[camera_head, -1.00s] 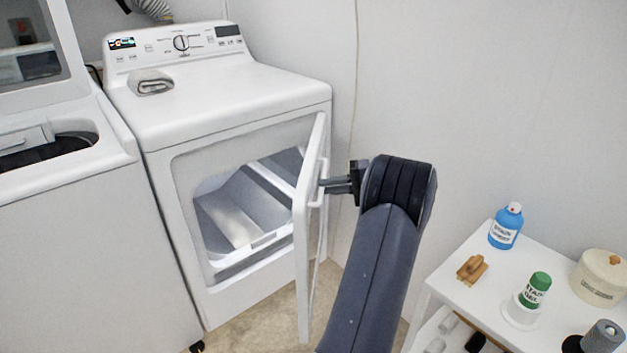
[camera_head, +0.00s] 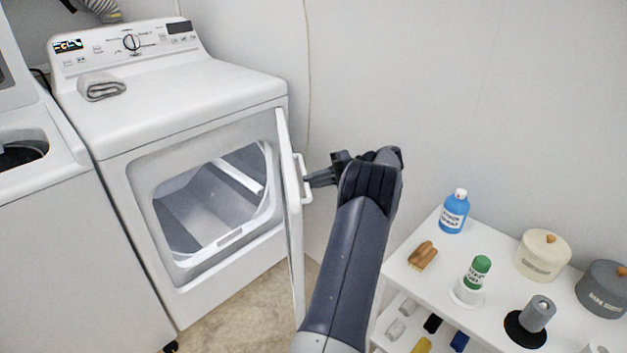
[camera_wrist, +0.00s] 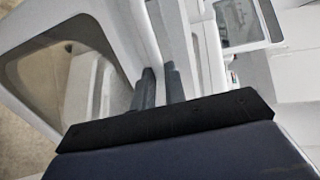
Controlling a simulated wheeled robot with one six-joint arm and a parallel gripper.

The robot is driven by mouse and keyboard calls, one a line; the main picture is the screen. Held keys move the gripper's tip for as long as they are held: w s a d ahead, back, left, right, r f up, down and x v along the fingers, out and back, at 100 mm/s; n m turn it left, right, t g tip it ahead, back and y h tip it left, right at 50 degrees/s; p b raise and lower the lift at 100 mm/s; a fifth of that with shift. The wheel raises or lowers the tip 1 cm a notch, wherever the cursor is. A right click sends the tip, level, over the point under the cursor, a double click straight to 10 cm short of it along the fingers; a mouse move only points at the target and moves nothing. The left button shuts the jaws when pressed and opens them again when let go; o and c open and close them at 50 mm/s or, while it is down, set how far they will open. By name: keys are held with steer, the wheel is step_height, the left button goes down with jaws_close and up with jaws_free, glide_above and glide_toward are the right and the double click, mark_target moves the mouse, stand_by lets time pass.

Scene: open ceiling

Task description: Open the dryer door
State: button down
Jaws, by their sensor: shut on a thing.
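The white dryer (camera_head: 180,130) stands against the wall in the head view. Its door (camera_head: 290,215) is swung wide open on the right side of the opening and is seen nearly edge-on. The empty drum (camera_head: 205,205) shows through the opening. My gripper (camera_head: 308,180) is shut on the white door handle (camera_head: 301,178) on the door's outer face. In the wrist view both fingers (camera_wrist: 158,88) reach to the handle beside the door panel; the exact contact is partly hidden.
A white shelf cart (camera_head: 420,285) stands at the right with a blue bottle (camera_head: 454,212), a brush (camera_head: 422,256), a green-capped bottle (camera_head: 474,278) and canisters. A washer (camera_head: 60,230) stands left of the dryer. A folded grey towel (camera_head: 101,87) lies on the dryer.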

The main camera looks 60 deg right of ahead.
steer(key=c, duration=1.5)
jaws_free()
steer(key=shift+o, duration=0.2)
